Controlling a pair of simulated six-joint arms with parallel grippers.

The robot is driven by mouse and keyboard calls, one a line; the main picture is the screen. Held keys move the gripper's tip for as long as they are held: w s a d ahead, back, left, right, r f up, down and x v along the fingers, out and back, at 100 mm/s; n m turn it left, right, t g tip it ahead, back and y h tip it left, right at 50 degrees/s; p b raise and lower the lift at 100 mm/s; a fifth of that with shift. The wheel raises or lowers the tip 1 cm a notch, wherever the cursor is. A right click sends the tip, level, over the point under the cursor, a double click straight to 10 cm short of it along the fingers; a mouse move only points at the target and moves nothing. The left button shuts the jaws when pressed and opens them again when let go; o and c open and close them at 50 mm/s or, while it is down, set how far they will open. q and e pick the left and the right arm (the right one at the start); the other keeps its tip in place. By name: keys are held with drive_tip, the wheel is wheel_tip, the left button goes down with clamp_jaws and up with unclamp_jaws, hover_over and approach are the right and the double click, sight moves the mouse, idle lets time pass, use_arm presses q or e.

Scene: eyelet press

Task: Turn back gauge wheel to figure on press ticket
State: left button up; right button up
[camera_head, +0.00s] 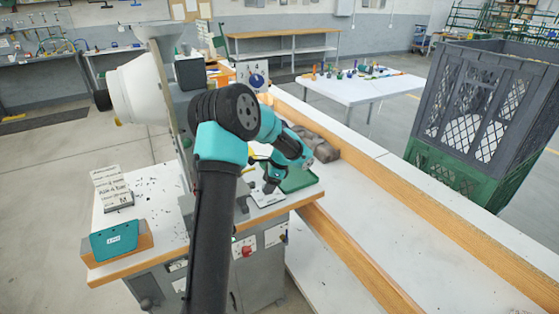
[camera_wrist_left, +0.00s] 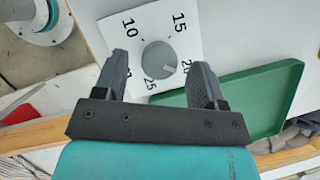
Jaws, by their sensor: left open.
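The gauge wheel (camera_wrist_left: 158,56) is a round grey knob on a white dial plate (camera_wrist_left: 185,45) in the left wrist view. The figures 10, 15, 20 and 25 show around it; a figure by the left finger is partly hidden. I cannot tell where the knob points. My left gripper (camera_wrist_left: 157,62) is open, its fingers on either side of the knob with gaps, not gripping it. In the head view my left gripper (camera_head: 271,184) is over the white plate (camera_head: 268,198) on the press table. A printed card (camera_head: 110,181), possibly the press ticket, stands at the table's left; its text is unreadable. My right gripper is out of view.
A green tray (camera_head: 299,178) lies close beside the dial. A teal piece on a wooden block (camera_head: 116,240) sits at the table's front left. The press (camera_head: 140,88) rises behind my arm. A long white bench (camera_head: 420,225) and stacked crates (camera_head: 480,110) are on the right.

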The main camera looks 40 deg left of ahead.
use_arm(q)
drive_tip(key=v, duration=1.6)
drive_tip(key=s+d+f+n+t+h, duration=0.1)
drive_tip(key=s+d+f+h, duration=0.15)
drive_tip(key=d+f, duration=0.95)
drive_tip(key=s+d+f+n+t+h, duration=0.1)
drive_tip(key=d+f+n+h, duration=0.15)
drive_tip(key=d+f, duration=0.9)
drive_tip(key=s+d+f+n+t+h, duration=0.1)
drive_tip(key=s+d+f+n, duration=0.2)
drive_tip(key=s+f, duration=0.4)
drive_tip(key=s+d+f+n+t, duration=0.1)
drive_tip(key=s+d+f+n, duration=0.2)
drive_tip(key=s+d+f, duration=0.2)
drive_tip(key=s+f, duration=0.3)
drive_tip(key=s, duration=0.3)
drive_tip(key=shift+d+f+n+h, duration=0.15)
drive_tip(key=shift+f+n+h, duration=0.15)
drive_tip(key=shift+n+h, duration=0.1)
